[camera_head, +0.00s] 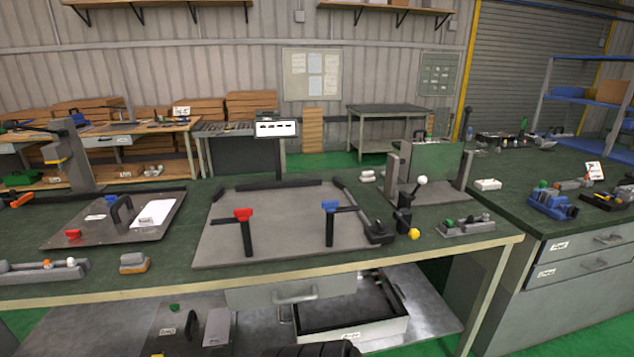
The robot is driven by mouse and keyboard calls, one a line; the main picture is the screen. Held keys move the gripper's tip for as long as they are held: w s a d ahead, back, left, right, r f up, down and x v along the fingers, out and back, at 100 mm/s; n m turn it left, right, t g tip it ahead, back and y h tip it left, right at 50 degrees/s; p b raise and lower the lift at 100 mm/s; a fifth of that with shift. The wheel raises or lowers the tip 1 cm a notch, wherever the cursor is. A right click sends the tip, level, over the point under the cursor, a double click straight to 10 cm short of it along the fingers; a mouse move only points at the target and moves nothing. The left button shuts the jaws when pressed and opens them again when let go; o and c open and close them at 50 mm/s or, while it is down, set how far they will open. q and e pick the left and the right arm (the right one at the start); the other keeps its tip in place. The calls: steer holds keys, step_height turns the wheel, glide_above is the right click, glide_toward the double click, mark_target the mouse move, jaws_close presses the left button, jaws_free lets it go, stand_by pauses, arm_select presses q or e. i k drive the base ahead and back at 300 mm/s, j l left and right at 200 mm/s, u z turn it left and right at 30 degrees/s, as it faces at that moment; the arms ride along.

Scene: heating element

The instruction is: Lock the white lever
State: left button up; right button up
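A yellow ball knob (414,233) sits low beside that base. Whether the white lever is locked cannot be told at this size. Neither of my grippers shows in the view.
A grey plate (285,245) with a red-topped clamp (243,215) and a blue-topped clamp (330,207) lies left of the lever. A metal plate with a black handle (121,209) lies further left. A small block with knobs (466,226) sits right of the lever.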

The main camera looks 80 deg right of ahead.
mark_target(422, 180)
steer(key=z, duration=3.45)
steer(key=i+l+u, duration=0.1)
steer(key=l+u, duration=0.15)
steer(key=u, duration=0.15)
steer(key=l+u, duration=0.6)
steer(key=u, duration=0.15)
steer(key=l+u, duration=0.1)
steer(key=l, duration=0.65)
steer(key=k+l+u, duration=0.1)
steer(key=l, duration=0.6)
steer(key=k+l+u, duration=0.1)
steer(key=l, duration=0.6)
